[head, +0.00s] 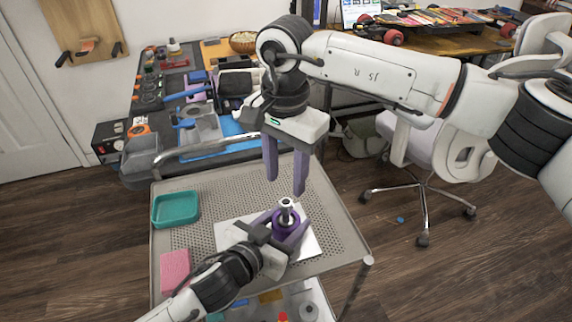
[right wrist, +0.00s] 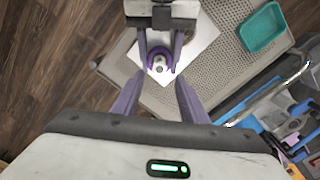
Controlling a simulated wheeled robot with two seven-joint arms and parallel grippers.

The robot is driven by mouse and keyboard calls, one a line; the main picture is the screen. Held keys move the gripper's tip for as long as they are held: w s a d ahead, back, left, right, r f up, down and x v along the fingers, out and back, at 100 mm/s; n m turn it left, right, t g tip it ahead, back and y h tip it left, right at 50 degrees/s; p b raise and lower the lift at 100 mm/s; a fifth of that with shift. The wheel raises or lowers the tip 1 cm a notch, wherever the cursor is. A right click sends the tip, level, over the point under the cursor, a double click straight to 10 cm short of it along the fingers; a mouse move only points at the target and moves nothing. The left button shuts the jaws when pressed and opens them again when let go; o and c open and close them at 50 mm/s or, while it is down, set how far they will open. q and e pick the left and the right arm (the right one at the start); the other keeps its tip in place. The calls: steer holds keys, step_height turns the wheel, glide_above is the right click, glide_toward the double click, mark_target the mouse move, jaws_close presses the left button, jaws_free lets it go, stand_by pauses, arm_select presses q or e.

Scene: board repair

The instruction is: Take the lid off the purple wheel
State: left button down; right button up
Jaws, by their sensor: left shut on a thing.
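The purple wheel (head: 287,223) stands on a white sheet (head: 310,243) on the cart's perforated top, with a small silver lid (head: 286,203) on top of it. My left gripper (head: 288,230) is shut around the wheel, one finger on each side. In the right wrist view the wheel (right wrist: 160,56) and the lid (right wrist: 159,67) show between the left gripper's fingers. My right gripper (head: 287,186) is open and empty, above the wheel and apart from it, fingers pointing down. Its fingers also show in the right wrist view (right wrist: 158,95).
A teal tray (head: 175,209) and a pink block (head: 175,270) lie on the left of the cart top (head: 335,225). The cart's metal handle (head: 205,146) runs along its far side. A cluttered workbench stands behind, and a white office chair (head: 440,150) stands at the right.

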mark_target(286, 204)
steer(key=m, duration=0.6)
steer(key=shift+r+m, duration=0.3)
steer(key=m, duration=0.4)
steer(key=shift+r, duration=0.2)
steer(key=m, duration=0.9)
steer(key=shift+m, duration=0.4)
steer(key=shift+f, duration=3.6)
